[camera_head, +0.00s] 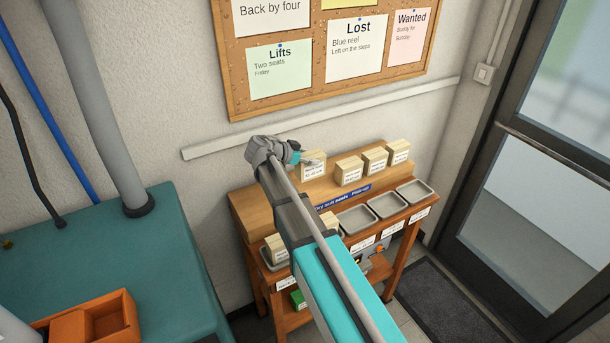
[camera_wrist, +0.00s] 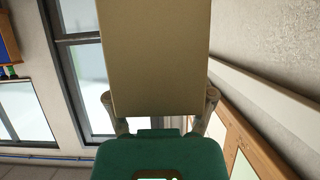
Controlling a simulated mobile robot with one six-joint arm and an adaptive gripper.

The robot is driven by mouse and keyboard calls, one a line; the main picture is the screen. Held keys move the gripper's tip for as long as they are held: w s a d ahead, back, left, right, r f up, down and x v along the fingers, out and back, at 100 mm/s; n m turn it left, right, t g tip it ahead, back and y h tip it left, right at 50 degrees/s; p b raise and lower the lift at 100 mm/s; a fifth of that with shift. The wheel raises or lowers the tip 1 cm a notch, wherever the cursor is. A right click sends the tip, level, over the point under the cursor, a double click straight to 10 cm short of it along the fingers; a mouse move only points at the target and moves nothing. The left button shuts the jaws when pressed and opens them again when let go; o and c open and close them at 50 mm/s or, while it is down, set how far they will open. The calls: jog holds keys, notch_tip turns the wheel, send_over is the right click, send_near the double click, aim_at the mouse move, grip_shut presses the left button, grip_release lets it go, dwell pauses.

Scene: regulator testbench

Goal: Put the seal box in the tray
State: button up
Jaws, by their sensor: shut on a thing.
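A cream box (camera_wrist: 155,60) is held between the two fingers of my gripper (camera_wrist: 160,105) in the wrist view, and fills the upper middle. In the head view my gripper (camera_head: 304,159) is above the back of the wooden bench, at a cream labelled box (camera_head: 314,167) that appears to be the held one. Its label is too small to read, so I cannot confirm it is the seal box. Empty grey metal trays (camera_head: 357,219), (camera_head: 387,205) and (camera_head: 414,191) line the bench front. My arm hides part of the row.
Several similar cream boxes (camera_head: 349,171) stand on the bench's raised back (camera_head: 250,205). Another box (camera_head: 276,247) is at a left-hand tray. A noticeboard (camera_head: 232,80) and a wall rail (camera_head: 215,147) are behind. A teal cabinet (camera_head: 170,260) is left, a glass door (camera_head: 530,180) right.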

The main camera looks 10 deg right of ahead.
jog(key=shift+w+f+b, duration=0.9)
jog(key=shift+f+b, duration=0.05)
jog(key=shift+f, duration=0.2)
jog(key=shift+w+f+b, duration=0.9)
jog(key=shift+f+b, duration=0.05)
jog(key=shift+f, duration=0.2)
jog(key=shift+w+f+b, duration=0.2)
jog(key=shift+f+b, duration=0.8)
jog(key=shift+w+f+b, duration=0.15)
jog(key=shift+f+b, duration=0.85)
jog(key=shift+f, duration=0.2)
jog(key=o, duration=1.2)
jog(key=shift+r, duration=0.1)
jog(key=shift+r, duration=0.15)
